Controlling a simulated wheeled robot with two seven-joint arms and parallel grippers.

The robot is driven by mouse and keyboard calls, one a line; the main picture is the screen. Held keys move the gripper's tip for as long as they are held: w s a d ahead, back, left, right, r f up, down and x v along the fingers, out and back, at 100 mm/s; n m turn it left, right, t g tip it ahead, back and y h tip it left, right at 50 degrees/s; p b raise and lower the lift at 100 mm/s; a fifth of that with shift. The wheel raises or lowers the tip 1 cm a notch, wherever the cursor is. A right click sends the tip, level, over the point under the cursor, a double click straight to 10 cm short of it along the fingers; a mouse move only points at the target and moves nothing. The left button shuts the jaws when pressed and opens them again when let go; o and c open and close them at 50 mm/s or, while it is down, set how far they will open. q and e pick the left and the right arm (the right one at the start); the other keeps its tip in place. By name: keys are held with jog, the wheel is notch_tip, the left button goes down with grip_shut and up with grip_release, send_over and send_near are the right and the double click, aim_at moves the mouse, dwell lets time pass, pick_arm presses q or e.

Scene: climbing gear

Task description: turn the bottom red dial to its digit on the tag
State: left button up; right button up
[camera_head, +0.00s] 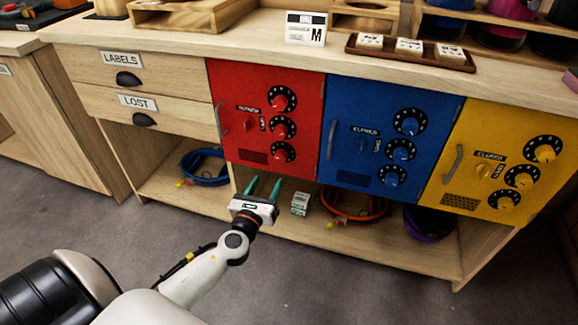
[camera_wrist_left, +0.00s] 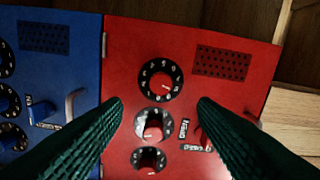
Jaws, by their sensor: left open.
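The red door (camera_head: 228,135) carries three red dials in a column. The bottom red dial (camera_head: 282,152) has a black ring with white digits; its setting is too small to read. The left wrist view is upside down, so this dial (camera_wrist_left: 160,80) is uppermost there, nearest the vent. My left gripper (camera_head: 265,182) is open and empty, low in front of the door, below the dial in the head view. In the wrist view its green fingers (camera_wrist_left: 160,103) spread either side of the dial column, apart from the dials. Small white tags (camera_head: 409,44) lie on the counter tray, digits unreadable. My right gripper is out of view.
The blue door (camera_head: 345,140) and yellow door (camera_head: 470,150) with similar dials are to the right. The red door's handle (camera_head: 220,118) stands out at its left edge. A small box (camera_head: 300,203) and coiled ropes (camera_head: 355,212) are on the shelf below.

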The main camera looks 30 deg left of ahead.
aim_at(280, 159)
pick_arm(q)
jog(key=b+x, duration=0.1)
jog(key=x, duration=0.8)
jog(key=shift+w+a+f, duration=0.1)
jog(key=shift+w+a, duration=0.2)
jog(key=shift+w, duration=0.45)
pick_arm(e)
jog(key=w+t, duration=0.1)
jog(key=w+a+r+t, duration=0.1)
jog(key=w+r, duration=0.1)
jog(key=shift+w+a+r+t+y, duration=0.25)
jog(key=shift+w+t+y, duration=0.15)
pick_arm(q)
jog(key=c, duration=1)
jog(key=shift+o, duration=0.2)
jog(key=shift+n, duration=0.4)
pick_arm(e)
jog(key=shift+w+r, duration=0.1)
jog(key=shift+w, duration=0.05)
